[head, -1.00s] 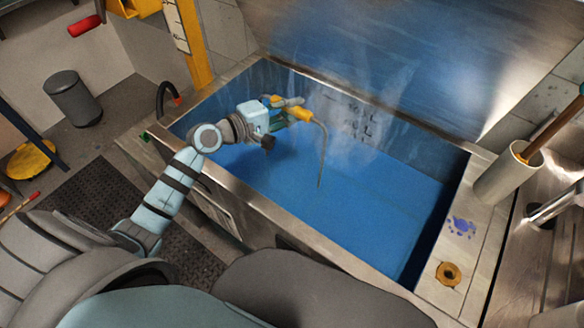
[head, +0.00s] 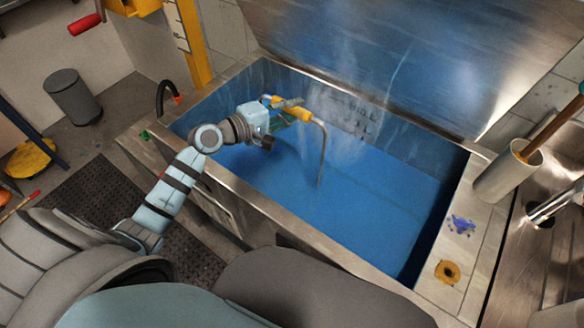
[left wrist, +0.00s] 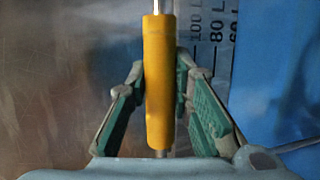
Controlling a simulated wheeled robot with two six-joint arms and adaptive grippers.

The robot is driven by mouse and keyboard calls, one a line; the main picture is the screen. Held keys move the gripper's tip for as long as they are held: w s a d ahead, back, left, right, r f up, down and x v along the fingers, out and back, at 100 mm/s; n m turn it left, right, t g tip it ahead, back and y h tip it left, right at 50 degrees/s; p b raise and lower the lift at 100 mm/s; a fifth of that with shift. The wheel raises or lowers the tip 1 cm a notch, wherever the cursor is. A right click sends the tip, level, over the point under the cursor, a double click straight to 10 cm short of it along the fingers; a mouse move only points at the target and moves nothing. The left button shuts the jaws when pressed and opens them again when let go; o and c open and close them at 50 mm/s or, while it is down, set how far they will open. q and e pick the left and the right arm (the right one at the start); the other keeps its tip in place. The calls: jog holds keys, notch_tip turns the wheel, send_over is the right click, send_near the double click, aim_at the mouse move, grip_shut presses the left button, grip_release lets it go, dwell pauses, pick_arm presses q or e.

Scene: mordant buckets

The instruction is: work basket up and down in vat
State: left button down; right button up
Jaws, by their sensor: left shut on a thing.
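The vat (head: 262,208) is a steel-rimmed tank of blue liquid, with steam rising above it. My left gripper (head: 286,110) is over the left part of the vat, shut on a yellow handle (head: 299,113). In the left wrist view the handle (left wrist: 158,85) stands between the green-padded fingers (left wrist: 160,115). A thin metal rod (head: 323,150) bends down from the handle into the liquid. The basket itself does not show; what is at the rod's lower end is hidden under the blue liquid. My right gripper is not in view.
A white cylinder holder (head: 503,178) with a wooden handle stands on the right ledge, near a blue stain (head: 461,225) and a brass ring (head: 447,272). A black hose (head: 166,95) is at the vat's left corner. A steel lid (head: 420,50) stands behind.

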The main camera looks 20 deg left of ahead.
pick_arm(q)
notch_tip(320, 180, up, 6)
jog(key=p, duration=0.5)
jog(key=shift+f, duration=0.15)
notch_tip(320, 180, down, 6)
jog(key=b, duration=0.5)
jog(key=shift+r, duration=0.2)
notch_tip(320, 180, up, 11)
jog(key=p, duration=1)
jog(key=shift+f, duration=0.15)
notch_tip(320, 180, up, 4)
jog(key=shift+r+p, duration=0.2)
jog(key=shift+p, duration=0.5)
jog(key=shift+f, duration=0.15)
